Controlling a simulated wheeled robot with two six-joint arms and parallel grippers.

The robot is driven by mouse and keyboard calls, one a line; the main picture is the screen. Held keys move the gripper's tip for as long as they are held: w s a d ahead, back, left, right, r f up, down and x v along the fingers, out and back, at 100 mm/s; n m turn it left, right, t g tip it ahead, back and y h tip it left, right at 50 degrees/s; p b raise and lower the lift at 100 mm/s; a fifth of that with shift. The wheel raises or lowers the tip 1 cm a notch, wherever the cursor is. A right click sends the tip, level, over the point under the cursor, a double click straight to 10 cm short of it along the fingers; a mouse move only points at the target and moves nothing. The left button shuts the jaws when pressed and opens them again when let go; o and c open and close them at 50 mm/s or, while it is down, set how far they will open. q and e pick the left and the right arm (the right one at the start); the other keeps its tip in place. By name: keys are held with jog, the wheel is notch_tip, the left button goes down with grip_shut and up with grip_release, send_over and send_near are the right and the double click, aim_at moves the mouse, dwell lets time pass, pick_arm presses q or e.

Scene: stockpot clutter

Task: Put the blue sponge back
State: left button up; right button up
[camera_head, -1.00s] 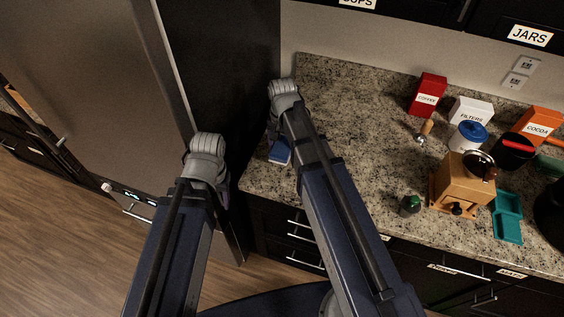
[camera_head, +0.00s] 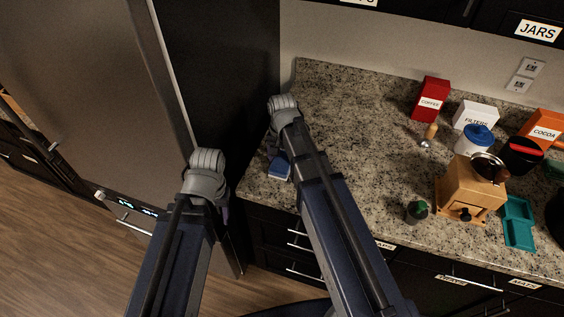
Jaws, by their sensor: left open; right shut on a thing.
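The blue sponge (camera_head: 279,169) shows just left of my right forearm, over the left end of the granite counter (camera_head: 340,85). My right gripper (camera_head: 272,148) is shut on it; the wrist and forearm hide most of the fingers and part of the sponge. Whether the sponge touches the counter I cannot tell. My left gripper (camera_head: 225,208) is open beside the fridge, left of the counter; its fingers are mostly hidden behind the wrist.
A red coffee box (camera_head: 431,98), white filters box (camera_head: 475,114), blue-lidded jar (camera_head: 474,138), wooden grinder (camera_head: 468,190), teal tray (camera_head: 518,222) and dark green-topped item (camera_head: 417,211) stand right. The fridge (camera_head: 90,100) stands left. The counter's back left is clear.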

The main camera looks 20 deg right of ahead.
aim_at(282, 161)
jog(key=shift+f, duration=0.25)
jog(key=o, duration=1.1)
jog(key=shift+r, duration=0.1)
jog(key=shift+r, duration=0.15)
notch_tip(282, 161, up, 12)
jog(key=p, duration=1.2)
jog(key=s+a+n, duration=0.3)
jog(key=s, duration=0.1)
jog(key=s+a+n, duration=0.4)
jog(key=s, duration=0.1)
jog(key=s+a+n+h, duration=0.1)
jog(key=s+a+n, duration=0.2)
jog(key=s, duration=0.2)
jog(key=shift+s+a+r+n, duration=0.1)
jog(key=shift+s+a+n, duration=0.05)
jog(key=shift+a+n, duration=0.15)
notch_tip(282, 161, down, 8)
jog(key=b, duration=0.7)
jog(key=shift+b, duration=0.4)
